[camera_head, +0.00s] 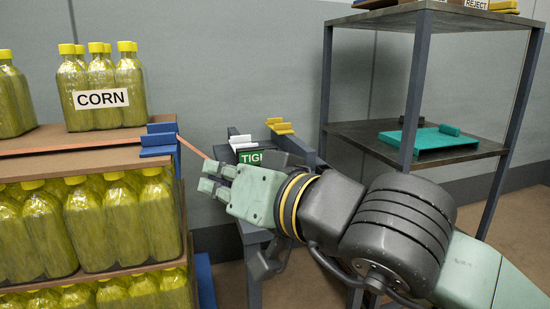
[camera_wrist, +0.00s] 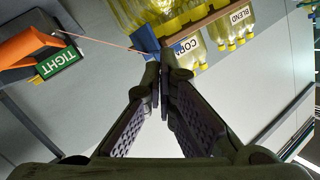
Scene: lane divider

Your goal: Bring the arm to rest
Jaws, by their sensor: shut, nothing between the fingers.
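My arm reaches in from the right in the head view. My gripper (camera_head: 208,178) points left, close to the right end of the bottle shelf. In the wrist view my gripper (camera_wrist: 162,90) has its fingers together with nothing between them. A blue bracket (camera_head: 158,143) sits on the shelf's corner. It also shows just beyond the fingertips in the wrist view (camera_wrist: 146,40). A thin orange cord (camera_head: 192,148) runs from the bracket toward a stand behind my gripper. I see no contact between the fingers and the cord.
Yellow-capped bottles fill the wooden shelf (camera_head: 80,169) at left, with a CORN sign (camera_head: 101,98). A dark metal rack (camera_head: 360,140) with a teal tray (camera_head: 425,142) stands at right.

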